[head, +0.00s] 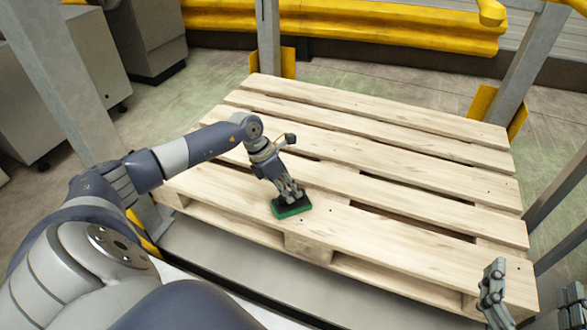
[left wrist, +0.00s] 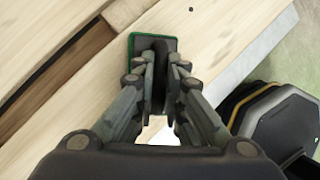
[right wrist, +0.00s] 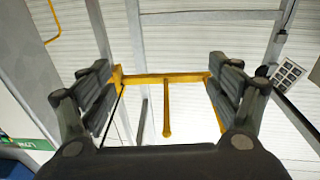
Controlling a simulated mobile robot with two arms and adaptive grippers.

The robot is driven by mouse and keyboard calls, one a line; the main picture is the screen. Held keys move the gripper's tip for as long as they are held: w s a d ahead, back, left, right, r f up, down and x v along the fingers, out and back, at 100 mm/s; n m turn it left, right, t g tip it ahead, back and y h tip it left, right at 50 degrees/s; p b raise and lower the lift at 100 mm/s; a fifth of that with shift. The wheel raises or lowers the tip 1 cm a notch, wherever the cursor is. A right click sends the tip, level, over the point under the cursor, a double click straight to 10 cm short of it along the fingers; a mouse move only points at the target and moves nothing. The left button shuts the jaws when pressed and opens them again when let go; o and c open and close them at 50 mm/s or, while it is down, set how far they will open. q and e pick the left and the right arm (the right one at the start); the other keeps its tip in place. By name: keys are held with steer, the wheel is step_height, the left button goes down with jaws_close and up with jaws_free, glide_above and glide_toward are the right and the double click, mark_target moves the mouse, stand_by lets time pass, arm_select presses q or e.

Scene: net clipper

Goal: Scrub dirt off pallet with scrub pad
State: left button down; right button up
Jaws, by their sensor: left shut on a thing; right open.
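The wooden pallet (head: 400,165) lies flat in the middle of the head view, its light slats running left to right. My left gripper (head: 289,196) is over the front slat, shut on the dark handle of the green-edged scrub pad (head: 291,207). The pad looks to rest on the slat. In the left wrist view the scrub pad (left wrist: 172,42) shows beyond the fingers, partly hidden by them. My right gripper (head: 495,285) is by the pallet's front right corner, open and empty. In the right wrist view its fingers (right wrist: 165,95) are spread. Small dark specks dot the slats.
Grey posts (head: 268,40) with yellow feet stand at the back and right of the pallet. A yellow barrier (head: 350,25) runs behind it. Grey cabinets (head: 145,40) stand at the back left. The slats right of the pad are clear.

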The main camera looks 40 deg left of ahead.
arm_select(q)
steer(key=shift+a+r, duration=0.15)
steer(key=shift+r, duration=0.65)
steer(key=shift+r+p, duration=0.3)
steer(key=shift+r, duration=0.05)
steer(key=shift+r+p, duration=0.3)
steer(key=shift+r, duration=0.15)
steer(key=shift+r+p, duration=0.5)
steer(key=shift+r, duration=0.25)
steer(key=shift+r+p, duration=0.3)
steer(key=shift+r, duration=0.15)
steer(key=shift+r+p, duration=0.3)
steer(key=shift+r, duration=0.45)
steer(key=shift+r+p, duration=0.45)
steer(key=shift+p, duration=0.1)
arm_select(e)
steer(key=s+d+f+g+h, duration=0.2)
steer(key=s+d+f+g, duration=0.1)
steer(key=s+f+g, duration=0.3)
steer(key=s+d+f+g+h, duration=0.1)
steer(key=s+d+f+g, duration=0.3)
steer(key=f, duration=0.7)
steer(key=shift+s+d+f+m+g+h, duration=0.15)
steer(key=shift+s+f+m+g+h, duration=0.2)
steer(key=shift+s+g, duration=0.9)
steer(key=shift+s+t, duration=0.25)
